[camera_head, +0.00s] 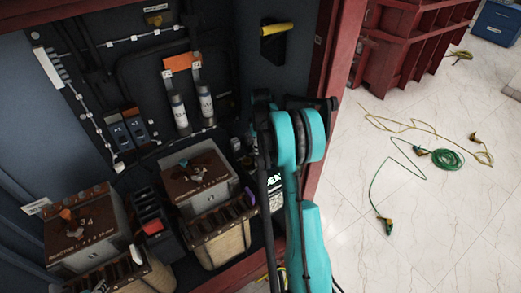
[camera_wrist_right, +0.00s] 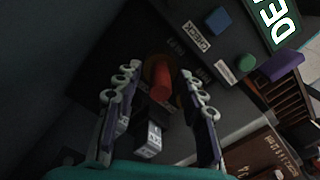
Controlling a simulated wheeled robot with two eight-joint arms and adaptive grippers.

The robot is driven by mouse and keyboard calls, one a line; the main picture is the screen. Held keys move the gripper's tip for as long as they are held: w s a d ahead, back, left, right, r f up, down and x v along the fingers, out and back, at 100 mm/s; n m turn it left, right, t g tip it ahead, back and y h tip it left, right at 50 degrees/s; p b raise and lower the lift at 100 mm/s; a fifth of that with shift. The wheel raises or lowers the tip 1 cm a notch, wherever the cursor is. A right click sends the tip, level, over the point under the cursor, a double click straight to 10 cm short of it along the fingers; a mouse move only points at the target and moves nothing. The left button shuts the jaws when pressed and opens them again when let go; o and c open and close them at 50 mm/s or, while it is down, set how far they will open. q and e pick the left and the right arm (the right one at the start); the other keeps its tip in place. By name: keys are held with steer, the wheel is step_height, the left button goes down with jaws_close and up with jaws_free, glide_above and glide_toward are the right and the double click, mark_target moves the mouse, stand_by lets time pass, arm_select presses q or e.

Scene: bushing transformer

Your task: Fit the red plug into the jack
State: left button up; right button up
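In the right wrist view a red cylinder (camera_wrist_right: 161,77), which may be the red plug, stands out from a dark panel. My right gripper (camera_wrist_right: 160,88) is open, one finger on each side of the cylinder, with gaps on both sides. I cannot tell how far the cylinder lies from the fingertips. In the head view my right arm (camera_head: 308,215) reaches into the cabinet and hides its gripper. A small red piece (camera_head: 152,227) shows on a black block between the two transformers. I cannot make out the jack. My left gripper is not in view.
The cabinet's red frame (camera_head: 332,60) runs beside my right arm. Two brown-topped transformers (camera_head: 200,178) (camera_head: 82,226) stand inside. In the wrist view a green button (camera_wrist_right: 246,63) and a purple piece (camera_wrist_right: 281,67) are at right. Green cable (camera_head: 447,159) lies on the open floor.

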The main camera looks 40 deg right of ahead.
step_height(320, 180, up, 12)
steer(key=p, duration=0.4)
steer(key=s+a+r+m+t, duration=0.1)
steer(key=s+a+r+t, duration=0.15)
steer(key=a+r, duration=0.6)
steer(key=s+a+f+m+t, duration=0.2)
steer(key=s+a+m+t, duration=0.2)
steer(key=s+a, duration=1.5)
steer(key=a, duration=0.3)
steer(key=shift+s+t, duration=0.25)
steer(key=shift+t, duration=0.1)
